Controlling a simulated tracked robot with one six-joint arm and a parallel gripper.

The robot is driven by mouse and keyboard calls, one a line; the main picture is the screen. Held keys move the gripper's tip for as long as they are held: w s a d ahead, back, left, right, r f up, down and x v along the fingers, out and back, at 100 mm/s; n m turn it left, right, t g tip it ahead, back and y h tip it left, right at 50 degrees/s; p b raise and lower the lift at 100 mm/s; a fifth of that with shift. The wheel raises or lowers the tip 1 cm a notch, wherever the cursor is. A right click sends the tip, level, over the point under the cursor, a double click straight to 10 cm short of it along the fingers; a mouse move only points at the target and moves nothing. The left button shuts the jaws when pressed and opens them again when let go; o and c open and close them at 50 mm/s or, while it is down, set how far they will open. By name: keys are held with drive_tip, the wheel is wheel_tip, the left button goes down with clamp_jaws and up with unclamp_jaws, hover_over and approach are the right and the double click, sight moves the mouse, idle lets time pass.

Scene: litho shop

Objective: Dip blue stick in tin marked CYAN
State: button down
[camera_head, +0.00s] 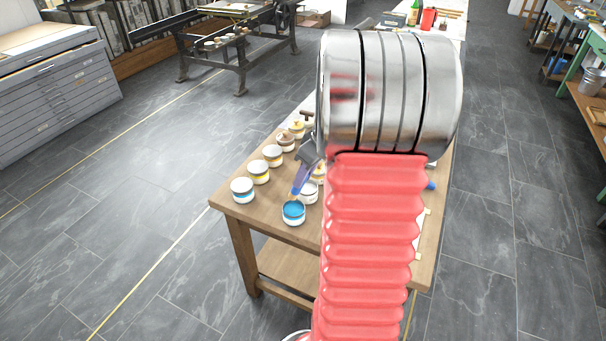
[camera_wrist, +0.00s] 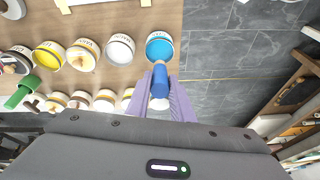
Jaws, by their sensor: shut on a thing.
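In the head view the stick (camera_head: 299,182) slants down from my gripper (camera_head: 307,160) toward an open tin of blue paint (camera_head: 294,220) at the table's front edge. The stick's far end overlaps the tin's near rim in the wrist view, where the blue tin (camera_wrist: 159,34) is just beyond it. I cannot tell whether the tip touches the paint. The tin's lettering is too small to read. My arm hides part of the table in the head view.
A white tin (camera_wrist: 120,46) and a yellow tin (camera_wrist: 48,55) stand in the same row as the blue tin. Another blue-banded tin (camera_head: 242,191) stands at the left table edge. The wooden table (camera_head: 232,211) ends close by; grey floor (camera_wrist: 215,55) lies beyond.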

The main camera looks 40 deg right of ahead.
drive_tip(key=shift+f, duration=2.5)
drive_tip(key=shift+f, duration=0.55)
idle(0.8)
drive_tip(key=shift+r, duration=3.55)
